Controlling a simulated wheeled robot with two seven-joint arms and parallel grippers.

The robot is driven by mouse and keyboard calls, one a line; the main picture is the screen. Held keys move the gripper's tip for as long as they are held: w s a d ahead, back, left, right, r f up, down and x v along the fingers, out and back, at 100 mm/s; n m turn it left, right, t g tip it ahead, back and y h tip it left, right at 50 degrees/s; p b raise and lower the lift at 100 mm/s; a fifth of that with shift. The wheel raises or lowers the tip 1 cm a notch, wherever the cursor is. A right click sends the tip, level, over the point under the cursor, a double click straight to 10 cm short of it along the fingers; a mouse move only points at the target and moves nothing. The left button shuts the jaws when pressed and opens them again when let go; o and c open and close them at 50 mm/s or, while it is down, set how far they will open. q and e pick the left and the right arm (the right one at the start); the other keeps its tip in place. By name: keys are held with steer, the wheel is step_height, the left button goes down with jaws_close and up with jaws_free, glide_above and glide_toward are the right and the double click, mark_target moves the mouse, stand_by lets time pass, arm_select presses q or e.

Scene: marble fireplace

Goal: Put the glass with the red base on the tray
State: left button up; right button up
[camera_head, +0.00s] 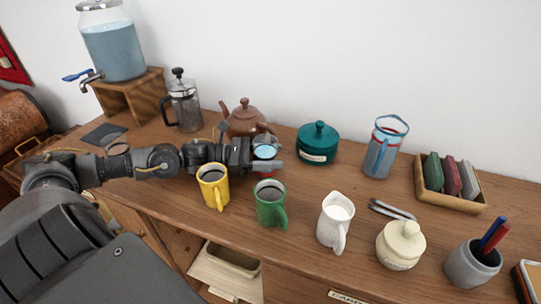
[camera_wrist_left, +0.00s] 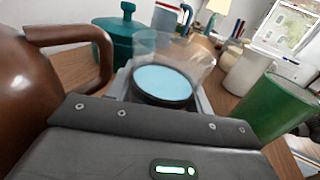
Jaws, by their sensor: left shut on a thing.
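A clear glass with light blue liquid (camera_head: 265,153) stands among the teapot and mugs, with a bit of red low on it. My left gripper (camera_head: 268,166) is shut around it. In the left wrist view the glass (camera_wrist_left: 163,84) sits between the fingers of the gripper (camera_wrist_left: 160,100), its rim open upward. I cannot tell whether it touches the counter. A wooden tray-like edge with a handle (camera_head: 26,146) shows at the far left, mostly hidden behind my left arm. My right gripper is not in view.
A brown teapot (camera_head: 245,119) stands close behind the gripper. A yellow mug (camera_head: 213,187) and a green mug (camera_head: 270,205) are close in front. A teal pot (camera_head: 317,144), French press (camera_head: 182,103), dark mat (camera_head: 103,133) and white jug (camera_head: 335,220) stand around.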

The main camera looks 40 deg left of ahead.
mark_target(256, 157)
arm_select(q)
steer(key=o, duration=0.9)
steer(key=shift+c, duration=0.2)
steer(key=shift+o, duration=0.8)
steer(key=shift+a, duration=0.15)
steer(key=v, duration=0.3)
steer(key=shift+s+a, duration=0.2)
steer(key=shift+s, duration=0.05)
steer(key=v, duration=0.2)
steer(key=shift+s+a, duration=0.2)
steer(key=shift+a, duration=0.05)
steer(key=shift+s+a+r+p, duration=0.1)
steer(key=shift+s+a+p, duration=0.2)
steer(key=shift+a+p, duration=0.15)
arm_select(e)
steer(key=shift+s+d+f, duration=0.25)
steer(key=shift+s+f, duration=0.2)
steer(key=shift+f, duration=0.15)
